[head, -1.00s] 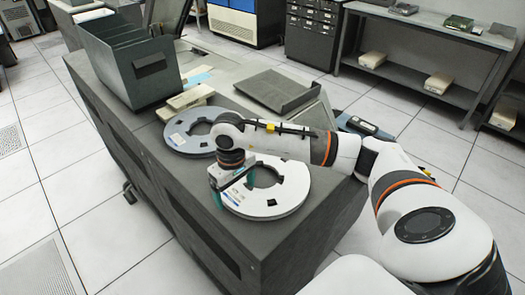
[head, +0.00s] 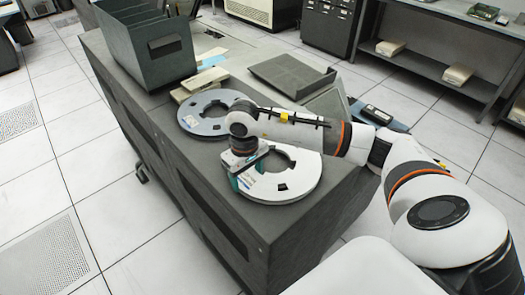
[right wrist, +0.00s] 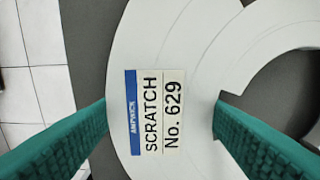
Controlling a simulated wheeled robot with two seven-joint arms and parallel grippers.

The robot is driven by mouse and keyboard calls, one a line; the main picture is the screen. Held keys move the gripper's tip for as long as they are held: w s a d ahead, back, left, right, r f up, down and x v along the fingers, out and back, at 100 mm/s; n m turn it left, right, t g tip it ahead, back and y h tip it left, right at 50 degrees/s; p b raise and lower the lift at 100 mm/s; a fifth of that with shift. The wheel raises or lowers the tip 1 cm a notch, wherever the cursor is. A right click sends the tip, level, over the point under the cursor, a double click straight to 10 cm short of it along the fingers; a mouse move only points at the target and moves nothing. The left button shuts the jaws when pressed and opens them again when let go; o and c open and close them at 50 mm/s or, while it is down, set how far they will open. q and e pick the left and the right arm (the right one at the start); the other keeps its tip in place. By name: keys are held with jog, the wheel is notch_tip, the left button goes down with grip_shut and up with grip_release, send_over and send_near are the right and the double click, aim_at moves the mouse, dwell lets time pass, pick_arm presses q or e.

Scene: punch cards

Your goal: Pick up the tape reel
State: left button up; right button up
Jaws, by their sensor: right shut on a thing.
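A white tape reel (head: 300,185) lies flat on the near end of the grey cabinet top. Its label, "SCRATCH No. 629" with a blue strip, shows in the right wrist view (right wrist: 162,110). My right gripper (head: 243,183) is at the reel's left side, its green fingers on either side of the band with the label, shut on the reel. The fingers also show in the right wrist view (right wrist: 160,108). A second, blue-grey reel (head: 193,122) lies just behind it. My left gripper is out of view.
A dark open bin (head: 150,55) stands at the cabinet's far left, with pale boxes (head: 200,82) beside it. A shallow grey tray (head: 290,75) lies behind the reels. A dark device (head: 376,114) sits right of my forearm. Tiled floor is clear at left.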

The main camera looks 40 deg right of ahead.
notch_tip(320, 180, up, 15)
dwell(0.8)
dwell(0.4)
